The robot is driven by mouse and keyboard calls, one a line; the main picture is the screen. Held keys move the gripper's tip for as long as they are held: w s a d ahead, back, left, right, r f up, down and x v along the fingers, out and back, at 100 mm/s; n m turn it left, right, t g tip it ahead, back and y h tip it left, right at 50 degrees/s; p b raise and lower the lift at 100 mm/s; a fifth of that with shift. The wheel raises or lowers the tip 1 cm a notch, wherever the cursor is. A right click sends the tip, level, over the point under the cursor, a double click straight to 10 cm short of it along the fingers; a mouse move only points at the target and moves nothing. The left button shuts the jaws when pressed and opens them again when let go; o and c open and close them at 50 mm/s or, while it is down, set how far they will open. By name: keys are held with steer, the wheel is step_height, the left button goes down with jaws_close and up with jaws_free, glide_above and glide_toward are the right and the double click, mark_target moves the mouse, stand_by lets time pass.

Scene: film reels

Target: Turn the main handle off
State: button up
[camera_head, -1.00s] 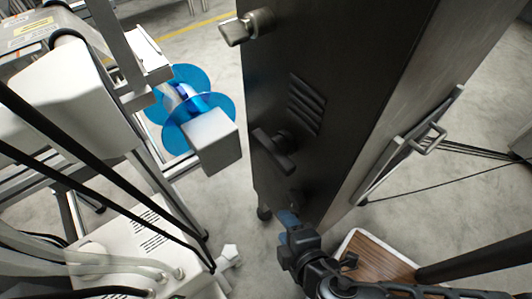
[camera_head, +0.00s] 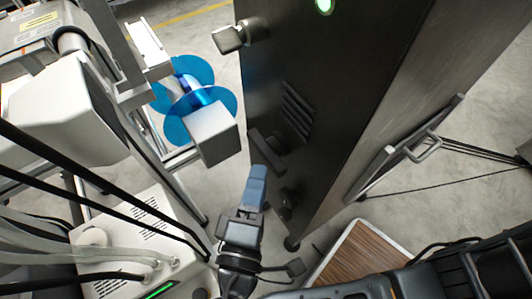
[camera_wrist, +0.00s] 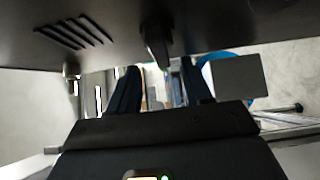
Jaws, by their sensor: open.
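A dark cabinet (camera_head: 330,90) carries a black bar handle (camera_head: 267,150) below its slotted vent. The bar slants down to the right in the head view. A metallic lever (camera_head: 235,36) sits higher on the same face. Which one is the main handle cannot be told for sure. My gripper (camera_head: 258,172), with blue-grey fingers, is open and empty, with its tips just below the black handle. In the wrist view, the black handle (camera_wrist: 157,40) hangs ahead of the gap between my fingers (camera_wrist: 160,80). Contact cannot be seen.
A blue film reel (camera_head: 172,128) and a grey box (camera_head: 213,133) stand on a metal frame left of the cabinet. A white machine with cables (camera_head: 125,235) is at lower left. A wood-topped piece (camera_head: 365,255) is at lower right. A green light (camera_head: 323,5) glows on the cabinet.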

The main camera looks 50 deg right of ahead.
mark_target(264, 159)
steer(key=x, duration=0.5)
steer(key=shift+w+d, duration=0.25)
steer(key=shift+d, duration=0.1)
steer(key=c, duration=0.7)
